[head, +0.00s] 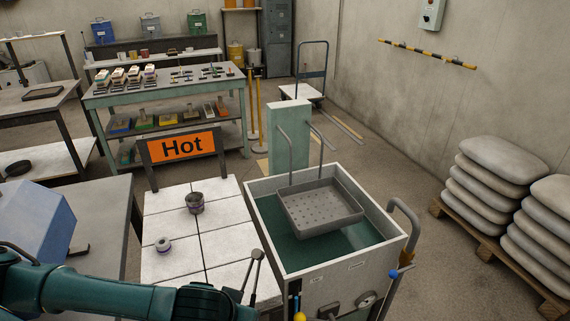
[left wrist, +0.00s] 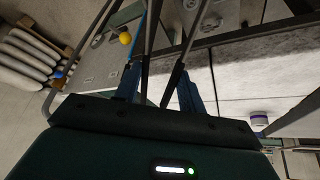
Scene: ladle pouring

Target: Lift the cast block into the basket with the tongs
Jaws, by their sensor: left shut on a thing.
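A dark grey cylindrical piece (head: 195,203) stands on the white-tiled table beside the tank. A smaller pale piece with a bluish band (head: 162,245) lies nearer me; it also shows in the left wrist view (left wrist: 262,118). I cannot tell for sure which is the cast block. The perforated grey basket (head: 320,205) hangs by its tall handles over the tank's green liquid and looks empty. My left gripper (left wrist: 160,88) is shut on the tongs (left wrist: 180,55), whose dark arms also rise at the bottom of the head view (head: 255,270). The tongs' tips hold nothing visible. My right gripper is not in view.
The tank's pale rim (head: 262,225) borders the tiled table on the right. A blue box-like thing (head: 35,220) sits on the grey table at left. Stacked sacks (head: 490,185) lie far right.

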